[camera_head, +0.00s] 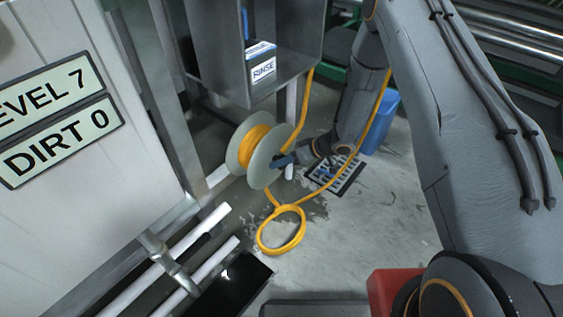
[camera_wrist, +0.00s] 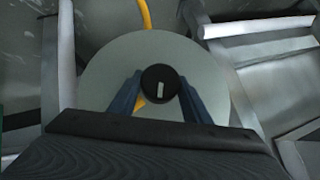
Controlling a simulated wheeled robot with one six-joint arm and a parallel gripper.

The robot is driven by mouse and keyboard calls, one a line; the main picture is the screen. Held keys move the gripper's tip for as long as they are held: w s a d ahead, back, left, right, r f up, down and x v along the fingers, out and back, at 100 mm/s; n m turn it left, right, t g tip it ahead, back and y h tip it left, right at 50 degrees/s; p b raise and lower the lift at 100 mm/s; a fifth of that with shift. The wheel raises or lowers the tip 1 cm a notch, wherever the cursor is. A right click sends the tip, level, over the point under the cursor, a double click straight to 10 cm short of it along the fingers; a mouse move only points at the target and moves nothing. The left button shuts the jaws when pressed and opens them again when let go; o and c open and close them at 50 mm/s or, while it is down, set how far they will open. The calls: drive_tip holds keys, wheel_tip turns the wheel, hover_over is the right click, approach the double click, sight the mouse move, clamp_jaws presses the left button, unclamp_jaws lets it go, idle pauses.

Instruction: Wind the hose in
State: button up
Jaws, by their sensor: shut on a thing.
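The yellow hose (camera_head: 281,248) lies partly on the floor in a loop below the reel. A strand runs up to the right past my arm, and another rises beside the grey cabinet. Some turns of hose are wound on the grey reel (camera_head: 264,170), which is mounted low beside the cabinet. My gripper (camera_head: 282,162) is at the near face of the reel. In the wrist view its blue fingers are shut on the black round knob (camera_wrist: 160,83) in front of the pale reel disc (camera_wrist: 110,75). A bit of yellow hose (camera_wrist: 146,15) shows above the disc.
White pipes (camera_head: 200,232) and a dark tray (camera_head: 238,280) are below left. A panel reading "DIRT 0" (camera_head: 60,142) is at left. A red object (camera_head: 385,288) is near my base.

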drive_tip(key=y+b, duration=0.1)
drive_tip(key=m+g+b, duration=0.1)
drive_tip(key=m+g+y+b, duration=0.1)
drive_tip(key=shift+w+d+f+y, duration=0.2)
drive_tip(key=shift+w+f+y, duration=0.05)
drive_tip(key=shift+y, duration=0.05)
drive_tip(key=m+g+y+b, duration=0.2)
drive_tip(key=b, duration=0.2)
drive_tip(key=shift+w+f+y, duration=0.1)
drive_tip(key=shift+f+y, duration=0.05)
drive_tip(key=shift+y, duration=0.25)
drive_tip(key=m+g+y+b, duration=0.1)
drive_tip(key=m+y+b, duration=0.2)
drive_tip(key=b, duration=0.1)
drive_tip(key=shift+b, duration=0.4)
drive_tip(key=shift+m+y+b, duration=1.4)
drive_tip(key=shift+m, duration=0.2)
drive_tip(key=o, duration=1)
drive_tip(key=p+v, duration=0.1)
drive_tip(key=v, duration=0.6)
drive_tip(key=shift+d, duration=0.3)
